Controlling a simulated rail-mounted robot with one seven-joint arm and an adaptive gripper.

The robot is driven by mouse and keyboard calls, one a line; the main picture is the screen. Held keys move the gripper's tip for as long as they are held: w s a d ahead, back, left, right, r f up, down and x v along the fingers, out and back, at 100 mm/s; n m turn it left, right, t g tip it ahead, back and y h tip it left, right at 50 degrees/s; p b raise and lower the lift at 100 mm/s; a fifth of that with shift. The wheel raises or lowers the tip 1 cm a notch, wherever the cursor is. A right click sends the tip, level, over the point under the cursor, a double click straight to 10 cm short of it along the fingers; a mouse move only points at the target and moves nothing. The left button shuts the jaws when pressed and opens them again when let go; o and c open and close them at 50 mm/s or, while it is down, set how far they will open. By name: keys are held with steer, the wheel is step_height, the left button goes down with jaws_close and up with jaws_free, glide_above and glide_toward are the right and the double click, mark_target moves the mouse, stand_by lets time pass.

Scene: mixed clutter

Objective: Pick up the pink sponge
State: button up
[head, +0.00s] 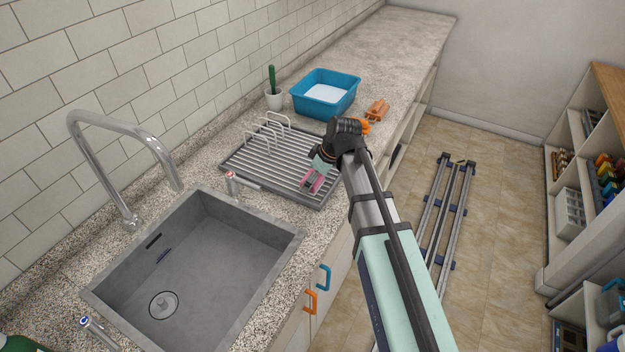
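A small pink thing, which looks like the pink sponge (316,183), shows at the front right part of the dish rack (276,182) in the head view. My gripper (312,181) points down at the rack, right at the pink thing. The fingers are small and partly hidden by the wrist and the pink thing. I cannot tell whether they are closed on it or around it, or whether it touches the rack.
A steel sink (200,255) with a tall faucet (120,150) lies left of my arm. Behind the rack stand a blue basin (325,108) and a white pot with a green brush (273,100). An orange object (377,109) lies near the counter edge. The far counter is clear.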

steer(key=c, duration=1)
step_height(320, 180, up, 20)
steer(key=b, duration=0.4)
steer(key=o, duration=0.3)
steer(key=shift+c, duration=1.4)
